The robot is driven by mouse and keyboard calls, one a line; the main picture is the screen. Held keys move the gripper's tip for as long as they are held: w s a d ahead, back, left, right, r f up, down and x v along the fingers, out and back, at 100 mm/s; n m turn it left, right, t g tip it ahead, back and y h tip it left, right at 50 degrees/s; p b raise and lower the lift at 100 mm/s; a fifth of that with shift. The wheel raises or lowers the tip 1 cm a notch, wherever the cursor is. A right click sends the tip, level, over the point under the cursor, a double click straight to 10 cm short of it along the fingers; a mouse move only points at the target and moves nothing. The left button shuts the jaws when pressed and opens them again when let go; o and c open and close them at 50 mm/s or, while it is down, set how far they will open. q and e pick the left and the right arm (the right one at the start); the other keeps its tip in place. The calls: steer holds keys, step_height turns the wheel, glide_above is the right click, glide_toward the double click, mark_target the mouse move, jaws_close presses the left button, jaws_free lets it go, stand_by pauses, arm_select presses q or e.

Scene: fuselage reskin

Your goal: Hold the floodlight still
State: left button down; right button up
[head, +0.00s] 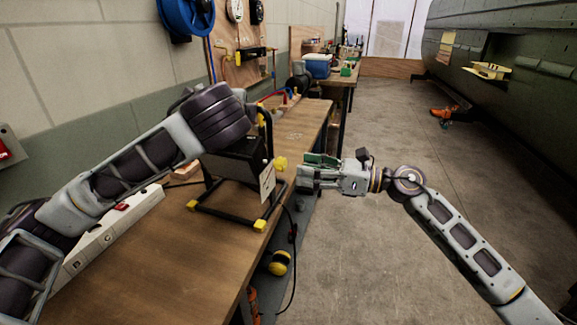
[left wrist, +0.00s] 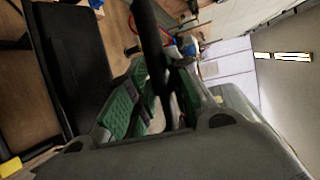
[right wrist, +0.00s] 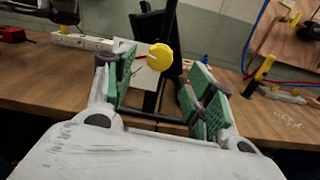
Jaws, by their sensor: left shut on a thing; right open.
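The black floodlight (head: 235,165) stands upright on its tube frame with yellow feet near the workbench's right edge. A yellow knob (head: 281,163) sticks out from its side. My left arm reaches over it. In the left wrist view, my left gripper's (left wrist: 155,92) green-padded fingers are shut on the black frame bar (left wrist: 148,30). In the head view that gripper is mostly hidden behind its own arm. My right gripper (head: 308,172) is open and empty, just right of the floodlight. In the right wrist view the yellow knob (right wrist: 160,57) appears between its fingers (right wrist: 160,85), farther off.
The wooden workbench (head: 160,255) carries a white power strip (head: 115,225) left of the floodlight. A black cable (head: 296,265) hangs off the bench edge near a yellow-black object (head: 280,262). The grey floor (head: 400,270) is open beside the green fuselage (head: 510,85).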

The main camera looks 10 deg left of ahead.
mark_target(285, 166)
arm_select(q)
steer(key=shift+f, duration=0.15)
arm_select(e)
steer(key=shift+w+a, duration=0.15)
steer(key=shift+a, duration=0.75)
steer(key=shift+w+a, duration=0.2)
steer(key=shift+a, duration=0.75)
steer(key=shift+w+a, duration=0.15)
steer(key=shift+a, duration=0.75)
steer(key=c, duration=1.1)
steer(key=shift+o, duration=0.2)
steer(key=shift+m, duration=0.5)
steer(key=m, duration=0.6)
steer(key=shift+d, duration=0.1)
steer(key=m, duration=0.4)
steer(key=shift+m, duration=0.4)
steer(key=shift+f+m+t, duration=0.1)
steer(key=shift+m+t, duration=0.2)
steer(key=shift+m, duration=1.5)
